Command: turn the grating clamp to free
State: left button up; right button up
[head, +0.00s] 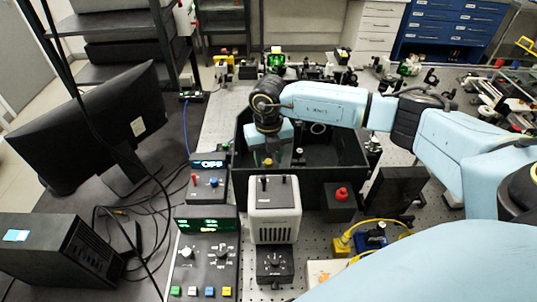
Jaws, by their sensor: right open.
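My right arm reaches in from the right, across the black open-topped box (350,180) on the bench. My right gripper (271,160) points down inside the left part of this box, its jaws open. A small yellowish spot shows at its fingertips; I cannot tell whether it is part of the grating clamp. I cannot make out the grating clamp clearly; the gripper and the box's front wall cover that area. Contact between the fingers and anything below cannot be told. My left gripper is not in view.
A white-grey lamp-like unit (274,225) stands in front of the box. A red knob (341,193) sits right of it. A black monitor (100,120) stands far left. Optics crowd the bench behind the box.

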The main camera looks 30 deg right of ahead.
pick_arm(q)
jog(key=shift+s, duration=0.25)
pick_arm(e)
jog(key=shift+f, duration=0.1)
jog(key=shift+c, duration=0.4)
grip_shut()
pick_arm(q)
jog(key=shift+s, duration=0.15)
